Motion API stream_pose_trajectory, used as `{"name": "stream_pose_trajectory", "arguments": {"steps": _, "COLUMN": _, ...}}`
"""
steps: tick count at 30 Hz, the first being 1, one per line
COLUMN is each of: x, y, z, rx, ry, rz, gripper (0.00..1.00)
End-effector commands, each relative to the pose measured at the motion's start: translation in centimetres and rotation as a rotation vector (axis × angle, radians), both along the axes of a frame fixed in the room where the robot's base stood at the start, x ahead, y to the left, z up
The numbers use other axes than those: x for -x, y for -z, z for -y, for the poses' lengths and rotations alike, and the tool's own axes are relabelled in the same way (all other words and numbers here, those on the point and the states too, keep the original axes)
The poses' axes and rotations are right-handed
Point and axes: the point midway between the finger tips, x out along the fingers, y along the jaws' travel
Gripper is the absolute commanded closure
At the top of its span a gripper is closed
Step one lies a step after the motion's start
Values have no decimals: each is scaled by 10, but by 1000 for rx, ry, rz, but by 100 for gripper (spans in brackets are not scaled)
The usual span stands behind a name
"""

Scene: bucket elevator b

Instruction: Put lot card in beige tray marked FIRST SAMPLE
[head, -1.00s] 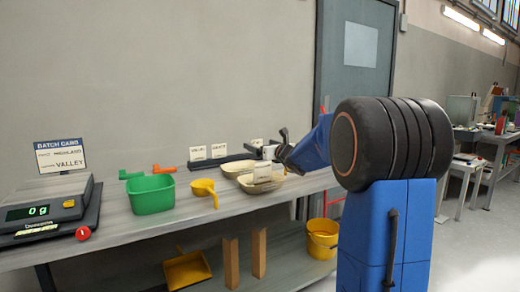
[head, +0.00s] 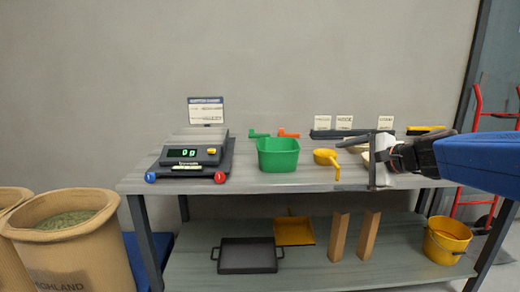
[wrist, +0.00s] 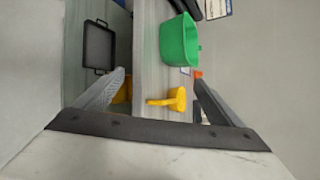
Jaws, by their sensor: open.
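My gripper (head: 366,156) reaches in from the right over the bench, pointing left. In the wrist view its fingers (wrist: 158,78) are spread apart with nothing held between them. Three small white cards stand at the back: one at left (head: 323,122), one in the middle (head: 344,122) and one at right (head: 385,122). Their print is too small to read, so I cannot tell which is the lot card. A beige tray (head: 355,147) shows only in part behind my gripper. Any FIRST SAMPLE mark is hidden or unreadable.
A yellow scoop (head: 326,156), a green tub (head: 278,155) and a scale (head: 192,156) stand left of my gripper on the bench (head: 240,182). A dark pan (head: 247,256) and wooden blocks (head: 368,235) sit on the lower shelf. A sack (head: 75,245) stands at left.

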Motion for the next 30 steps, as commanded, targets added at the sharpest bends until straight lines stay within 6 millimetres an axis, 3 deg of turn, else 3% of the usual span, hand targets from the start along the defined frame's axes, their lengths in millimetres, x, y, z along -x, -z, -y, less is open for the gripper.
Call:
{"name": "stream_pose_trajectory", "arguments": {"steps": 3, "x": 56, "y": 28, "z": -22, "rx": 219, "ry": -157, "rz": 6, "gripper": 10}}
{"name": "stream_pose_trajectory", "arguments": {"steps": 8, "x": 127, "y": 70, "z": -31, "rx": 513, "ry": -365, "rz": 11, "gripper": 10}}
{"name": "stream_pose_trajectory", "arguments": {"steps": 14, "x": 209, "y": 121, "z": -16, "rx": 873, "ry": -627, "rz": 12, "gripper": 10}}
{"name": "stream_pose_trajectory", "arguments": {"steps": 18, "x": 255, "y": 149, "z": 7, "rx": 1105, "ry": -792, "rz": 6, "gripper": 10}}
{"name": "stream_pose_trajectory", "arguments": {"steps": 24, "x": 291, "y": 171, "z": 36, "rx": 1322, "ry": -943, "rz": -10, "gripper": 10}}
{"name": "stream_pose_trajectory", "arguments": {"steps": 30, "x": 300, "y": 176, "z": 45, "rx": 1381, "ry": -983, "rz": -17, "gripper": 10}}
